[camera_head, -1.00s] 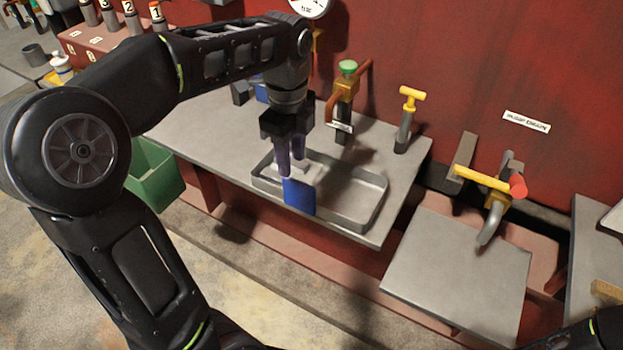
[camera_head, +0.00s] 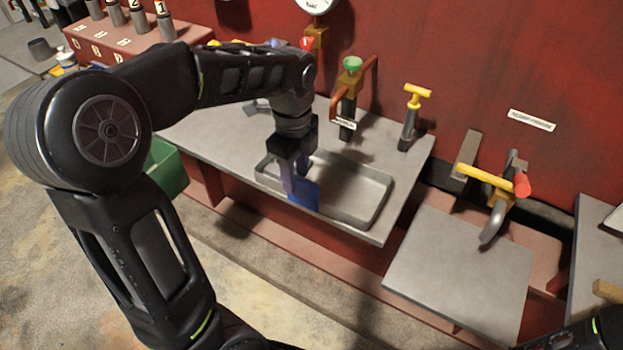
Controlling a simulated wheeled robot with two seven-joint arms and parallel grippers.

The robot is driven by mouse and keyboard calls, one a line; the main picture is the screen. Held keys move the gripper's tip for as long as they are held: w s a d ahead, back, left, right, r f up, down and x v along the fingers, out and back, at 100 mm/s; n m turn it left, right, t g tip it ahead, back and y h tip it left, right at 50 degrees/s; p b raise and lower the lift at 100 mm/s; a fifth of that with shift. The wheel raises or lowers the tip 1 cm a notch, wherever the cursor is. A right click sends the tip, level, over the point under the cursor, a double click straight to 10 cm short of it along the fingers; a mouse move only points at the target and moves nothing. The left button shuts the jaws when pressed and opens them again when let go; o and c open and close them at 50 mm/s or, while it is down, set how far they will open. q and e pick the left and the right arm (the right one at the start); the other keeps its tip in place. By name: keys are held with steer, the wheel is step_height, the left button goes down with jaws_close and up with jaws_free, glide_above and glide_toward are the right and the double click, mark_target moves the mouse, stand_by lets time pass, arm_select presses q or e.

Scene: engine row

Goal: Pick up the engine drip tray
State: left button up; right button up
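The engine drip tray (camera_head: 366,212) is a shallow grey rectangular pan lying on the grey bench top, near its front edge. My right gripper is out of view; only a dark piece of my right arm shows at the bottom right corner.
Behind the tray stand a green-topped valve (camera_head: 349,95) and a yellow-handled valve (camera_head: 411,115). To the right, a yellow lever tap with a red end (camera_head: 495,185) hangs over a lower grey plate (camera_head: 455,268). A green bin (camera_head: 167,168) stands at the left.

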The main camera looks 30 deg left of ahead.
arm_select(q)
step_height(320, 180, down, 2)
stand_by(0.6)
jaws_close()
steer(key=shift+r, duration=0.1)
stand_by(1.2)
